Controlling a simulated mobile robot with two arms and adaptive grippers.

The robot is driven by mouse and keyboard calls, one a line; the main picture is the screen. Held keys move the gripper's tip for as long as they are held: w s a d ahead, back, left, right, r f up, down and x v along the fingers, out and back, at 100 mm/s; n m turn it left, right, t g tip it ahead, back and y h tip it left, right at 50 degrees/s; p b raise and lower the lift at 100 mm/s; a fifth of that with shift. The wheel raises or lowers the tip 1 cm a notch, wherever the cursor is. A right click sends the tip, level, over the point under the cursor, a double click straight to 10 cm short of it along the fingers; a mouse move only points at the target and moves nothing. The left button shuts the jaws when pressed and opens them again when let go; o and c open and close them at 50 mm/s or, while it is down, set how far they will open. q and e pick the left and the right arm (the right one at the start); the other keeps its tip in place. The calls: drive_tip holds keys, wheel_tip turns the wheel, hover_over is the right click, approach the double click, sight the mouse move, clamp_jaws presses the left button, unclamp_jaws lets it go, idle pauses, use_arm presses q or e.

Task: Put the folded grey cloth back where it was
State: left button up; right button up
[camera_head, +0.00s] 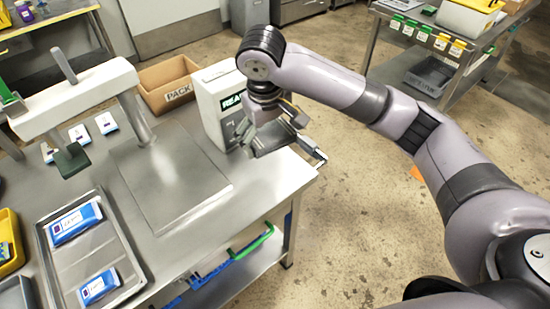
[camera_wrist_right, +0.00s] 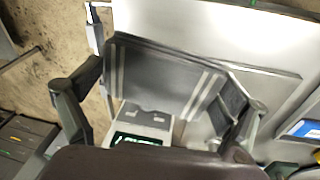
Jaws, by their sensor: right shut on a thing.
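The folded grey cloth (camera_head: 266,140) is in my right gripper (camera_head: 280,147), above the right end of the steel table (camera_head: 262,180), just in front of the white box-shaped device (camera_head: 213,108). In the right wrist view the cloth (camera_wrist_right: 160,82) shows dark grey with paler stripes and spans between the two fingers of the right gripper (camera_wrist_right: 170,92). The cloth looks clear of the tabletop, with the table beyond it. My left gripper is not in view.
A raised flat steel plate (camera_head: 165,178) lies bare mid-table. A metal tray (camera_head: 118,240) with blue-and-white packs is at the left. A cardboard box (camera_head: 168,84) stands behind, and a white press frame (camera_head: 75,98) rises at the back left.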

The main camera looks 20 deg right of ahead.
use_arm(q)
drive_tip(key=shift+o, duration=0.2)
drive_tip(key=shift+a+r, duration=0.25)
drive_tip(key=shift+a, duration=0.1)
use_arm(e)
drive_tip(key=w+n, duration=0.1)
drive_tip(key=w, duration=0.6)
drive_tip(key=p, duration=0.3)
hover_over(266, 169)
drive_tip(key=shift+n, duration=0.4)
drive_tip(key=f, duration=1.4)
drive_tip(key=shift+s+a+f, duration=0.1)
drive_tip(key=shift+s, duration=0.25)
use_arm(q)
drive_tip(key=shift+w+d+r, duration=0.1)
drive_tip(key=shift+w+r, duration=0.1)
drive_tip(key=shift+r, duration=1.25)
use_arm(e)
drive_tip(key=shift+f, duration=2.7)
drive_tip(key=shift+f, duration=0.1)
drive_tip(key=o, duration=0.7)
drive_tip(key=shift+f, duration=0.1)
